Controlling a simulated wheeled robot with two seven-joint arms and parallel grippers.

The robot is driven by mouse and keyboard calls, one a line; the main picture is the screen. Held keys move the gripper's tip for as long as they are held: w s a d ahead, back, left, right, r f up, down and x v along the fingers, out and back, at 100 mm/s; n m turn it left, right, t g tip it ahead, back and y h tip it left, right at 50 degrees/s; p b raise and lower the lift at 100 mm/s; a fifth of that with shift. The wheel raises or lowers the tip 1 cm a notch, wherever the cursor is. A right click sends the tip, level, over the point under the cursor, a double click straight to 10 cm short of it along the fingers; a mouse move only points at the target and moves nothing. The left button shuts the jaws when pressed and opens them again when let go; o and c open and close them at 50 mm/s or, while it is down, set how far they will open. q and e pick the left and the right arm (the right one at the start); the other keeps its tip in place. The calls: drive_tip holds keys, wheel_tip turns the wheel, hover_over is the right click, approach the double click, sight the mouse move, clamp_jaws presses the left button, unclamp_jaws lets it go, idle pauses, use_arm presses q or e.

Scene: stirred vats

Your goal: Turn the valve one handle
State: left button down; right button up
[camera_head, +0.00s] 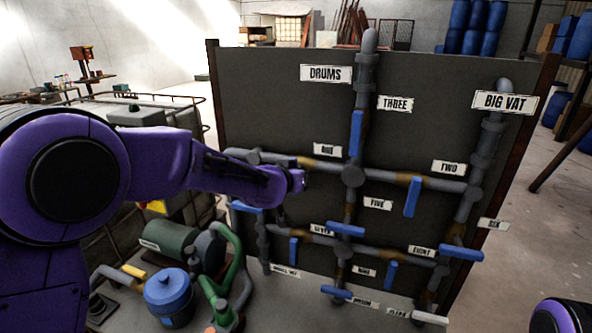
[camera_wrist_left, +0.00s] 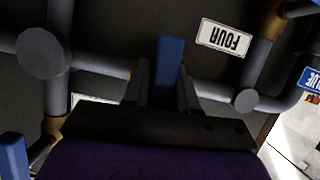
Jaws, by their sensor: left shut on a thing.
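The valve one handle (camera_wrist_left: 168,72) is a blue lever on the grey pipe. In the left wrist view it stands between the two dark fingers of my left gripper (camera_wrist_left: 165,88), which is shut on it. In the head view my left gripper (camera_head: 296,182) is at the pipe just below the "ONE" label (camera_head: 327,150), left of the central pipe junction, and it hides this handle. The brass-coloured valve body (camera_head: 307,162) shows just above the gripper. The "FOUR" label (camera_wrist_left: 223,38) appears upside down in the left wrist view. My right gripper is out of view.
Other blue handles, such as the valve three handle (camera_head: 357,134) and valve two handle (camera_head: 412,196), stick out from the dark pipe board (camera_head: 270,90). A blue drum (camera_head: 169,298) and a green pump (camera_head: 165,240) stand at lower left. Open floor lies right of the board.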

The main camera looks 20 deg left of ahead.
use_arm(q)
drive_tip(key=shift+s+f+m+y, duration=0.1)
drive_tip(key=shift+f+m+y, duration=0.2)
drive_tip(key=shift+m, duration=0.1)
idle(0.3)
drive_tip(key=c, duration=1.1)
unclamp_jaws()
drive_tip(key=shift+o, duration=0.6)
drive_tip(key=shift+r, duration=0.1)
drive_tip(key=shift+r, duration=0.1)
